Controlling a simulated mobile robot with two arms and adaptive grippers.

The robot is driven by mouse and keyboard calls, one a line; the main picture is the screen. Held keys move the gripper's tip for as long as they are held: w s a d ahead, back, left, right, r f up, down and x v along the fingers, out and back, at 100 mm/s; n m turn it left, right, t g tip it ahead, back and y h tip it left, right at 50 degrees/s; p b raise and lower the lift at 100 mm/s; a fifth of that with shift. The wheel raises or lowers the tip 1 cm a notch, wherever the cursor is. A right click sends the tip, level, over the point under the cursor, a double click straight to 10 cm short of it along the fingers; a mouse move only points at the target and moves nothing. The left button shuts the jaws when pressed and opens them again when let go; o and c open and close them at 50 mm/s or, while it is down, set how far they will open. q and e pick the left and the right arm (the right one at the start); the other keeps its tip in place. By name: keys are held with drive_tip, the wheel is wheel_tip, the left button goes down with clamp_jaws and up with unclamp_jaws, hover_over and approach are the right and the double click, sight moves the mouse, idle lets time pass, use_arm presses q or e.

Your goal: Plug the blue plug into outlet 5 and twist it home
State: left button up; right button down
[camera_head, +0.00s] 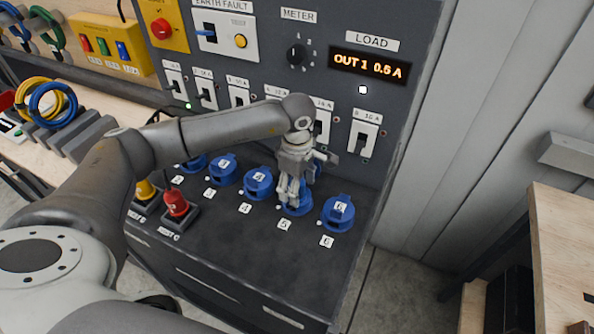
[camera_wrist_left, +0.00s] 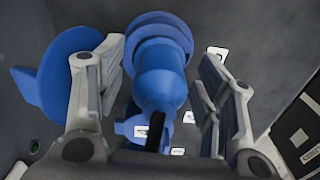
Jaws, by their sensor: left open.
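My left gripper (camera_head: 291,190) is over outlet 5 (camera_head: 298,210), whose blue rim shows below the fingers behind the label 5. In the left wrist view the blue plug (camera_wrist_left: 160,82) stands between the two fingers of the gripper (camera_wrist_left: 162,60), with a black cable at its back end. The fingers are open, with gaps on both sides of the plug. The plug's front end meets wider blue rings; whether it is fully seated or twisted cannot be told. The gripper mostly hides the plug in the head view. My right gripper is not in view.
Outlet 6 (camera_head: 338,213) is right of outlet 5, and outlet 4 (camera_head: 258,183) is to its left. Breaker switches line the upright panel behind, under a display (camera_head: 369,67) reading "OUT 1 0.5 A". The deck's front is clear.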

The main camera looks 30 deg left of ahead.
use_arm(q)
drive_tip(key=shift+f, duration=0.3)
drive_tip(key=c, duration=1.2)
drive_tip(key=shift+m+b, duration=0.7)
drive_tip(key=shift+b, duration=0.15)
drive_tip(key=shift+m+b, duration=0.8)
drive_tip(key=shift+b, duration=0.05)
drive_tip(key=shift+m+b, duration=0.8)
drive_tip(key=shift+b, duration=0.05)
